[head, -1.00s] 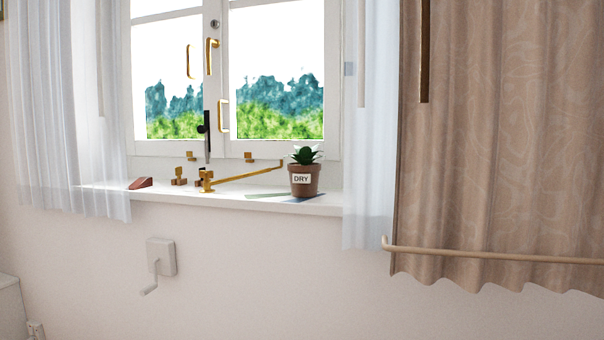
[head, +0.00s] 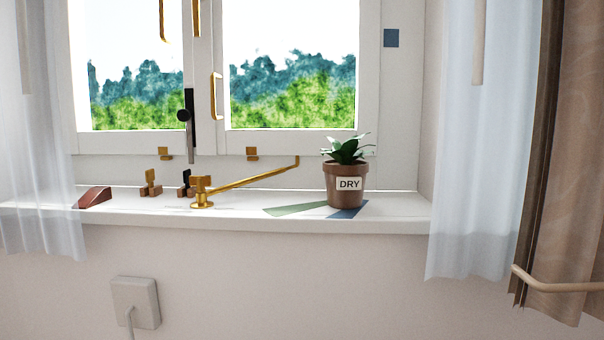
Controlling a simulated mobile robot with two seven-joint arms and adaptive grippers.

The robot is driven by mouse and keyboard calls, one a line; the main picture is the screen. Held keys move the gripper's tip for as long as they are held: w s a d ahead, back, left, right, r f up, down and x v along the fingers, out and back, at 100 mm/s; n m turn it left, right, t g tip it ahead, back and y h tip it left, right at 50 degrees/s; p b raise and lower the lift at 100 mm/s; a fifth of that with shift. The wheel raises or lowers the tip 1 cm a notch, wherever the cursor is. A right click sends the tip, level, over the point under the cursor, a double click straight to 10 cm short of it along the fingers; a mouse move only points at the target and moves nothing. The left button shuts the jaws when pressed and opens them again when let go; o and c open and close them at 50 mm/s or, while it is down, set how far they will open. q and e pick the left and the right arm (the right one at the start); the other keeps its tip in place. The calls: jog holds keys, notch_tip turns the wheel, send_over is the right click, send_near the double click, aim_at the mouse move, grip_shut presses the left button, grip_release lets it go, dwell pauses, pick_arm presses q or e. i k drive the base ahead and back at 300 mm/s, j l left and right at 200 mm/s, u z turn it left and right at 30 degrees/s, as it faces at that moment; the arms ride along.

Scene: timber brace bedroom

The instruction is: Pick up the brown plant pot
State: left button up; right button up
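The brown plant pot (head: 345,197) stands upright on the white windowsill (head: 403,212), right of the middle in the head view. It has a white label reading "DRY" and holds a green leafy plant (head: 346,150). It stands partly on a blue patch (head: 351,212), with a green patch (head: 296,209) to its left. Neither of my grippers is in view.
A brass window stay (head: 245,183) reaches along the sill toward the pot's left side. A reddish wedge (head: 93,197) lies at the sill's left. Sheer curtains (head: 480,150) hang at both sides. A wall box (head: 135,302) sits below the sill. The sill right of the pot is clear.

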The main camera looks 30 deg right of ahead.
aim_at(345, 175)
jog(key=i+j+z, duration=0.6)
jog(key=i+j, duration=0.2)
jog(key=i, duration=0.1)
